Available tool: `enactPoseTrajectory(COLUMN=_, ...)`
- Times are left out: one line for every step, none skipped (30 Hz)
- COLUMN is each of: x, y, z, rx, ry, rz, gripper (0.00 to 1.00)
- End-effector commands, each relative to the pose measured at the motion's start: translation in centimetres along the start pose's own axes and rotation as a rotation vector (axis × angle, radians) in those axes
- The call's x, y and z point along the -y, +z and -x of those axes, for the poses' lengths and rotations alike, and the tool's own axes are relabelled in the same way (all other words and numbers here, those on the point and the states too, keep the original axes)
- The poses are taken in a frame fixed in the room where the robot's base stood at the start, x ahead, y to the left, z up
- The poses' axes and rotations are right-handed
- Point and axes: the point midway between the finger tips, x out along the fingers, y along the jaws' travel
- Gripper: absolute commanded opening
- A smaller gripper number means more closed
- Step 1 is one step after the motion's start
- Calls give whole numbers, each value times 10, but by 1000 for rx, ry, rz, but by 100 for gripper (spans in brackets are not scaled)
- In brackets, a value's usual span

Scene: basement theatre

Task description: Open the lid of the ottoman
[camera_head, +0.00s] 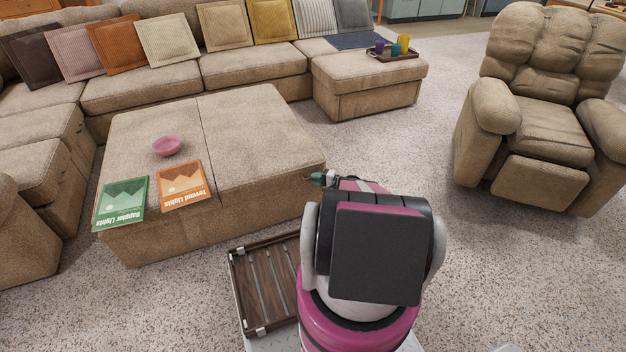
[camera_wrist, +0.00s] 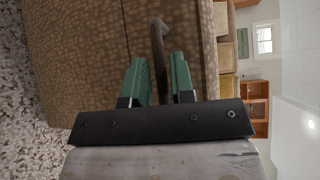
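The ottoman (camera_head: 252,135) is a large, low block in beige-brown fabric with a seam across its top; its lid looks shut. In the wrist view its brown side (camera_wrist: 75,50) fills the left and middle. A dark curved handle (camera_wrist: 160,38) stands out from it, just ahead of the gap between my fingers. My gripper (camera_wrist: 160,75) has green fingers, apart, with nothing visibly clamped. In the head view my gripper (camera_head: 318,178) is at the ottoman's near right corner; my arm hides part of it and the handle cannot be made out.
A pink bowl (camera_head: 167,146), a green book (camera_head: 121,203) and an orange book (camera_head: 182,186) lie on the ottoman's left half. A sectional sofa (camera_head: 140,90) stands behind and left, a recliner (camera_head: 545,120) at right. A wooden slatted tray (camera_head: 265,285) is beside my body. Carpet is clear between ottoman and recliner.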

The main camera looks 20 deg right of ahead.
Motion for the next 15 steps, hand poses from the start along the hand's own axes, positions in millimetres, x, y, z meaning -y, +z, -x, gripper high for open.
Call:
enactPoseTrajectory(x=0, y=0, z=-6, rx=2, ry=0, rz=0, gripper=23)
enactPoseTrajectory(x=0, y=0, z=-8, rx=2, ry=0, rz=0, gripper=23)
enactPoseTrajectory(x=0, y=0, z=-11, rx=2, ry=1, rz=0, gripper=23)
enactPoseTrajectory(x=0, y=0, z=-12, rx=1, ry=1, rz=0, gripper=23)
enactPoseTrajectory(x=0, y=0, z=-13, rx=1, ry=1, rz=0, gripper=23)
enactPoseTrajectory(x=0, y=0, z=-14, rx=0, ry=1, rz=0, gripper=23)
enactPoseTrajectory(x=0, y=0, z=-15, rx=0, ry=1, rz=0, gripper=23)
enactPoseTrajectory(x=0, y=0, z=-15, rx=0, ry=1, rz=0, gripper=23)
enactPoseTrajectory(x=0, y=0, z=-16, rx=0, ry=1, rz=0, gripper=23)
enactPoseTrajectory(x=0, y=0, z=-16, rx=0, ry=1, rz=0, gripper=23)
enactPoseTrajectory(x=0, y=0, z=-16, rx=0, ry=1, rz=0, gripper=23)
enactPoseTrajectory(x=0, y=0, z=-15, rx=0, ry=1, rz=0, gripper=23)
enactPoseTrajectory(x=0, y=0, z=-15, rx=0, ry=1, rz=0, gripper=23)
enactPoseTrajectory(x=0, y=0, z=-15, rx=0, ry=1, rz=0, gripper=23)
enactPoseTrajectory(x=0, y=0, z=-15, rx=0, ry=1, rz=0, gripper=20)
